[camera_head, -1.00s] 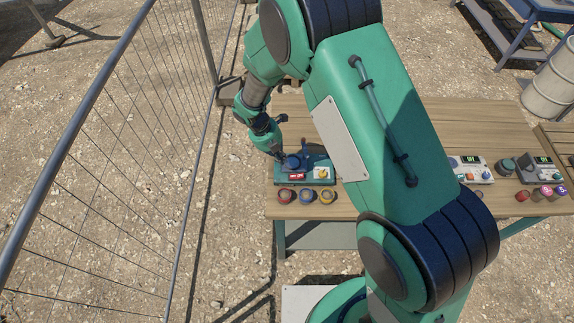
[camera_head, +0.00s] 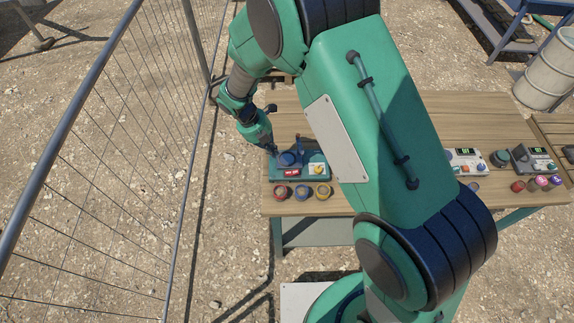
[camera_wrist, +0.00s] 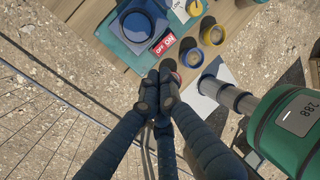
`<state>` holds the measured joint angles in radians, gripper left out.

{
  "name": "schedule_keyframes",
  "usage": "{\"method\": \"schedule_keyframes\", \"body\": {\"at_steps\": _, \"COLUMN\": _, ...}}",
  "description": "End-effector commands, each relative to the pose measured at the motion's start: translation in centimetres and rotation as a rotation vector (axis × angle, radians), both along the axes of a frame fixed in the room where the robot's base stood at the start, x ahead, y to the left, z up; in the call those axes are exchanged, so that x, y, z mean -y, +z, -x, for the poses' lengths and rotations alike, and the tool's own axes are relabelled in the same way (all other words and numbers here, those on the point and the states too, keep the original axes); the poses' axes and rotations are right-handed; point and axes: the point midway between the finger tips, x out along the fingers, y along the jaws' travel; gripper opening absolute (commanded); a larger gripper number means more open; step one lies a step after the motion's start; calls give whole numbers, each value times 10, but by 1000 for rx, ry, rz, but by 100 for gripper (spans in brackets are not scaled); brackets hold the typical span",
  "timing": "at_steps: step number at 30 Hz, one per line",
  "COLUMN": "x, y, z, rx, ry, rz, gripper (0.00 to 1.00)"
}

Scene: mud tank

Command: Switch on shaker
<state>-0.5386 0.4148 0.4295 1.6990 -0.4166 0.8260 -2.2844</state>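The shaker is a teal box (camera_head: 312,179) on the table's left end, carrying a dark blue round bowl (camera_head: 287,159). A red rocker switch (camera_head: 292,172) with white ON and OFF lettering is on its front, beside a yellow knob on a pale plate (camera_head: 318,169). In the wrist view, the switch (camera_wrist: 164,44) lies just beyond my fingertips. My gripper (camera_wrist: 157,97) has its dark fingers drawn together, with nothing visible between them. In the head view, my gripper (camera_head: 272,149) is close to the bowl's left side. I cannot tell whether it touches the shaker or which way the switch is set.
Red, blue and yellow-rimmed cups (camera_head: 302,193) stand along the table's front edge before the shaker. Other instruments (camera_head: 466,161) and small jars (camera_head: 537,184) are at the right end. A wire fence (camera_head: 110,150) runs at left. The wooden table (camera_head: 480,120) has bare room behind.

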Motion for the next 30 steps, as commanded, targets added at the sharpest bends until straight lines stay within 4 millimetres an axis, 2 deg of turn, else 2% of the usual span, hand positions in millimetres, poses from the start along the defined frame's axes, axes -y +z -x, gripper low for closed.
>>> {"method": "schedule_keyframes", "body": {"at_steps": 5, "x": 2, "y": -3, "z": 0, "rx": -2, "ry": 2, "rz": 40, "gripper": 0}}
{"method": "schedule_keyframes", "body": {"at_steps": 13, "x": 7, "y": 2, "z": 0, "rx": -3, "ry": -1, "rz": 93, "gripper": 0}}
{"method": "schedule_keyframes", "body": {"at_steps": 30, "x": 9, "y": 3, "z": 0, "rx": -4, "ry": -2, "rz": 102, "gripper": 0}}
